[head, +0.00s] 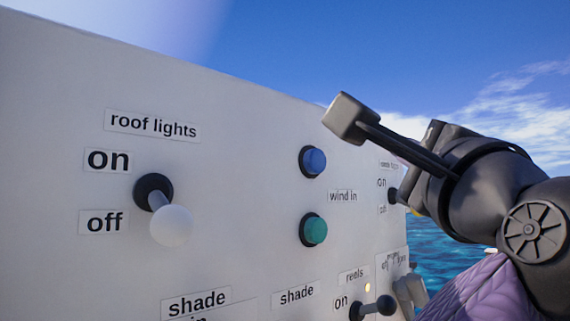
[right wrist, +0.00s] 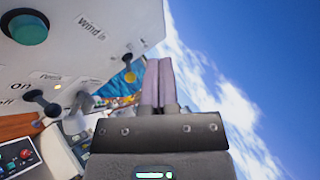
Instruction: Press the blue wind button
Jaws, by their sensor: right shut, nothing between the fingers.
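The blue wind button (head: 313,161) is a round blue cap in a black collar on the white panel, in the middle of the head view. A green button (head: 314,230) sits straight below it, and a "wind in" label (head: 343,196) is between them to the right. My right gripper (right wrist: 158,65) is shut and empty, its two fingers together. In the head view my right arm comes in from the right, in front of the panel's right end, apart from the blue button; its fingertips are hidden there. The blue button does not show in the right wrist view. My left gripper is not in view.
A roof lights switch (head: 168,212) with a white knob sticks out at left. A reels switch (head: 374,308) stands out below, and another dark switch (head: 394,196) is at the panel's right end. Open sky lies beyond the panel's edge.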

